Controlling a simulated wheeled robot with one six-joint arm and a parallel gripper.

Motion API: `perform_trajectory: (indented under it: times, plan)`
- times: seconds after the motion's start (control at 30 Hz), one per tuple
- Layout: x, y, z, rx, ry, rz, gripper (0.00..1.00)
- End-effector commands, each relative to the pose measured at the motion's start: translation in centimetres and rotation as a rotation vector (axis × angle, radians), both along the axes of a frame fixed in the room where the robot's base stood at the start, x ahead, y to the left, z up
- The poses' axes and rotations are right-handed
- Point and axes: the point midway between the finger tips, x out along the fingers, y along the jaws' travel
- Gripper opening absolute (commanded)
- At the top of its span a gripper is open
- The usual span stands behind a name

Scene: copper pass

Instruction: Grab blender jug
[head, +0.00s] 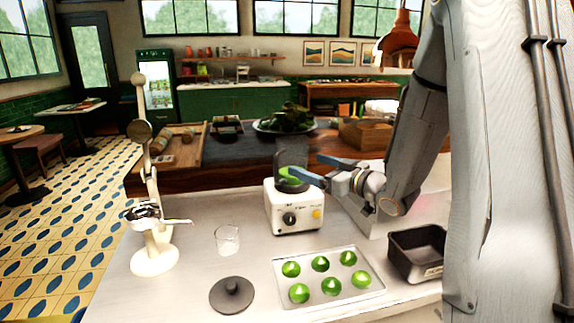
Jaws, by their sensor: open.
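The blender base (293,212) is white, with a black dial and a yellow button, and stands on the pale counter. On top of it sits the blender jug (291,184), of which a dark lower part and green contents show; its upper outline is hard to make out. My gripper (305,165) reaches in from the right at the jug's height. Its two blue fingers are spread apart, one in front of the other in the picture. The near finger overlaps the jug in view; whether it touches cannot be told.
A tray (279,268) with several green pieces lies in front of the blender, with a dark loaf tin (420,255) to its right. A glass (227,240), a dark lid (232,295) and a white lever press (153,250) stand left. Behind is a leafy platter (262,128).

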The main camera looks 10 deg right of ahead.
Motion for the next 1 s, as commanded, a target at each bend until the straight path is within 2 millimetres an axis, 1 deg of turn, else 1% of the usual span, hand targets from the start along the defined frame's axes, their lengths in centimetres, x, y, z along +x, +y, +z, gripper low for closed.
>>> perform_trajectory:
  times: [0.07, 0.17, 0.47, 0.73, 0.83, 1.0]
  plan:
    - [-0.2, 0.0, 0.5, 0.020, -0.024, 0.026, 0.82]
    - [0.1, 0.5, 0.8, 0.032, -0.037, 0.043, 0.82]
    - [2.5, 2.1, 0.8, 0.031, -0.038, 0.047, 0.82]
    - [5.5, 4.0, 0.4, 0.031, -0.038, 0.047, 0.82]
    - [6.1, 4.3, 0.4, 0.031, -0.038, 0.046, 0.82]
    - [6.3, 4.3, 0.3, 0.030, -0.039, 0.044, 0.82]
